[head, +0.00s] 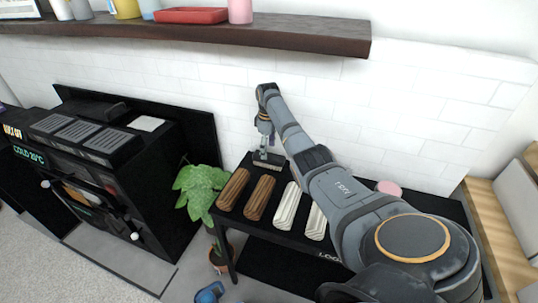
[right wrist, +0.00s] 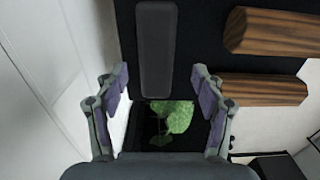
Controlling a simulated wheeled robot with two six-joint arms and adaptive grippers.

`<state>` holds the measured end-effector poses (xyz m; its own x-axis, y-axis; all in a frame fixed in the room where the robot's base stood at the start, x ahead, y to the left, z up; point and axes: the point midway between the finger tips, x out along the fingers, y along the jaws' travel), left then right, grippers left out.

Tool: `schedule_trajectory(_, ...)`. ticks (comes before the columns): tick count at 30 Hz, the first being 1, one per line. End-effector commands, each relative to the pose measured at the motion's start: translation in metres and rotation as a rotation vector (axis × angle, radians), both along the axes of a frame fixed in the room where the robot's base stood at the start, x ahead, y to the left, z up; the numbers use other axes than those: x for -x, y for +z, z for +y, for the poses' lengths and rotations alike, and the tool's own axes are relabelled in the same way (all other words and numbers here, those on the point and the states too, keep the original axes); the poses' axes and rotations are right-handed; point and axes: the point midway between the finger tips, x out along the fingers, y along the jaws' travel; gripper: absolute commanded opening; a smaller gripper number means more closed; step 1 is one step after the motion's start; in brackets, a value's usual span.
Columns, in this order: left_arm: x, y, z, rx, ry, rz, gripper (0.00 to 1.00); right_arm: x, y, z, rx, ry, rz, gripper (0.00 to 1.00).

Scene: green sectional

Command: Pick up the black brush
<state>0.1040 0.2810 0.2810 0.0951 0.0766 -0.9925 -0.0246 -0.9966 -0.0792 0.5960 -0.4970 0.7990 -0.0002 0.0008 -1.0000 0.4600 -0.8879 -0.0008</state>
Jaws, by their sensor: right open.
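The black brush (head: 268,161) looks like a dark grey, elongated block lying flat on the black table, at its back left near the white brick wall. In the right wrist view the brush (right wrist: 155,48) runs up the picture, just beyond the fingers. My right gripper (head: 264,138) is above the brush, with its arm reaching in from the right. In the right wrist view the fingers of the right gripper (right wrist: 158,80) are spread, with nothing between them. The brush's near end lines up with the gap between the fingers. My left gripper is not in view.
Two brown ridged blocks (head: 259,197) and two cream ones (head: 287,207) lie close in front of the brush. A potted plant (head: 199,186) stands left of the table, next to a black machine (head: 115,165). A dark shelf (head: 190,32) with items hangs above.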

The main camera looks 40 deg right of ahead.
Motion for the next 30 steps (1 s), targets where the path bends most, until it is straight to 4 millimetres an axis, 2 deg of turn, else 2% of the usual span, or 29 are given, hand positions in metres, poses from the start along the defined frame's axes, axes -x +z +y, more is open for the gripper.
schedule_trajectory(3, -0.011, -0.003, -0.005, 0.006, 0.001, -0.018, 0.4, 0.0, -0.017, -0.003, -0.002, 0.0, 0.003, 0.69)
schedule_trajectory(9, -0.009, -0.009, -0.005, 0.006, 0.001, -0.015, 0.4, 0.0, -0.047, -0.006, -0.001, 0.0, 0.002, 0.69)
schedule_trajectory(17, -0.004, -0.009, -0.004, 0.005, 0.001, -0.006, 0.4, -0.001, -0.051, -0.006, 0.0, 0.0, 0.0, 0.69)
schedule_trajectory(20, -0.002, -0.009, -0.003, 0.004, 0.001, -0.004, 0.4, -0.001, -0.051, -0.006, 0.0, 0.0, 0.0, 0.58)
schedule_trajectory(30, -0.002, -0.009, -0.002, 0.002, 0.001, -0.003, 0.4, 0.0, -0.051, -0.006, 0.0, 0.0, 0.001, 0.12)
